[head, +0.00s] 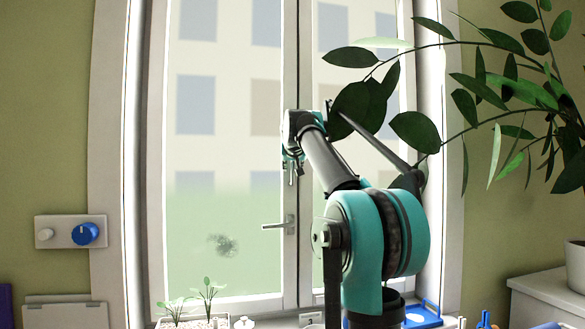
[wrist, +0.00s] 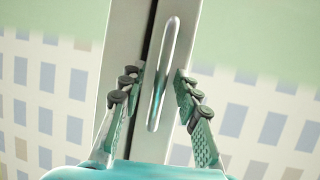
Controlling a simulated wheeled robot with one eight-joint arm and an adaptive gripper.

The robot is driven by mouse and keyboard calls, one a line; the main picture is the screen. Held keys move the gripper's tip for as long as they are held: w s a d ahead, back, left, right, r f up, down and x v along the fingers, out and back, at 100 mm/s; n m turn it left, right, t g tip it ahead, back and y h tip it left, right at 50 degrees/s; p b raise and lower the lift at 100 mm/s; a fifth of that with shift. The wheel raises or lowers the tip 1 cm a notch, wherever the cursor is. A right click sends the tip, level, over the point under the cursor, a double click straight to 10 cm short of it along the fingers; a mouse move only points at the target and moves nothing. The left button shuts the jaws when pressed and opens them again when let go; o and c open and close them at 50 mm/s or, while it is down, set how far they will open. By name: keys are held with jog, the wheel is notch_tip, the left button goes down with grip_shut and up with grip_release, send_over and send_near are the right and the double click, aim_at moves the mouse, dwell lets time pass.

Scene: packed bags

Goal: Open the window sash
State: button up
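The window sash (head: 208,290) is the left pane, with a pale frame and a dark vertical seam on its right edge. In the wrist view, a shiny silver bar (wrist: 168,60) runs along the frame beside the dark seam. My gripper (head: 291,176) is in front of the seam, above the lever. In the wrist view my gripper (wrist: 159,80) is open, its fingers on either side of the bar with gaps. My gripper hides the bar in the head view.
A leafy plant (head: 480,90) reaches across the right pane near my arm. Seedlings in a tray (head: 195,322) stand on the sill at lower left. A blue tray (head: 424,316) is at lower right. A panel with a blue knob (head: 86,234) is on the left wall.

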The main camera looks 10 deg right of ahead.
grip_shut()
dwell(0.4)
jog(key=s+f+t, duration=0.1)
jog(key=s, duration=0.5)
jog(key=shift+s, duration=0.35)
grip_release()
jog(key=shift+w, duration=0.1)
jog(key=v, duration=1.2)
jog(key=shift+f, duration=0.15)
